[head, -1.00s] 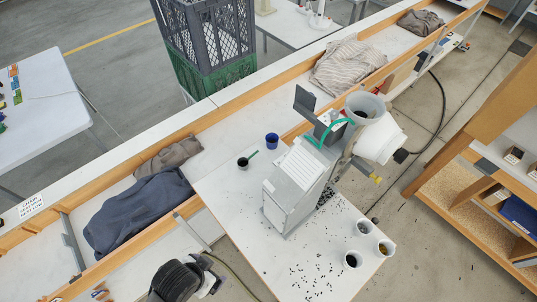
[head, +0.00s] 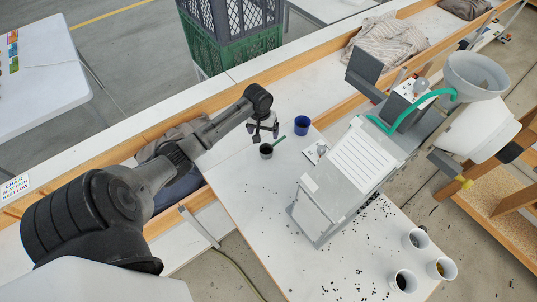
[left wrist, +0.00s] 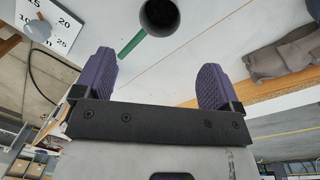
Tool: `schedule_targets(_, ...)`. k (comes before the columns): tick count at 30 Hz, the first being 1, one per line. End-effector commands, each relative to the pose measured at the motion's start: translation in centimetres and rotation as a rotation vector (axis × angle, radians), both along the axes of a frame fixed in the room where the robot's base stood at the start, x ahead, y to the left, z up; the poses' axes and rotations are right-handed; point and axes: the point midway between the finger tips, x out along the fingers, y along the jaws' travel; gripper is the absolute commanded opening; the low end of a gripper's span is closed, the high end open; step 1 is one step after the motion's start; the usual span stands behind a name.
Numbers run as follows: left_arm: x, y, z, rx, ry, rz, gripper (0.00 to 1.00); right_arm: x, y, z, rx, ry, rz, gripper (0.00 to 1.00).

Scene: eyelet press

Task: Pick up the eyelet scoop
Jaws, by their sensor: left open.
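In the left wrist view the green handle (left wrist: 131,44) sticks out beside the dark cup mouth (left wrist: 160,14), beyond the fingertips. My right gripper is not in view.
A grey eyelet press (head: 345,180) with a funnel (head: 476,76) stands right of the cup.

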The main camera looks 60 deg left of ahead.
Motion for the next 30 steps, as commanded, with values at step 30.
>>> schedule_targets(30, 0.8, -0.8, -11.6, 0.001, 0.001, -0.001, 0.89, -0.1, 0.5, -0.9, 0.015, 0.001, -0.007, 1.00)
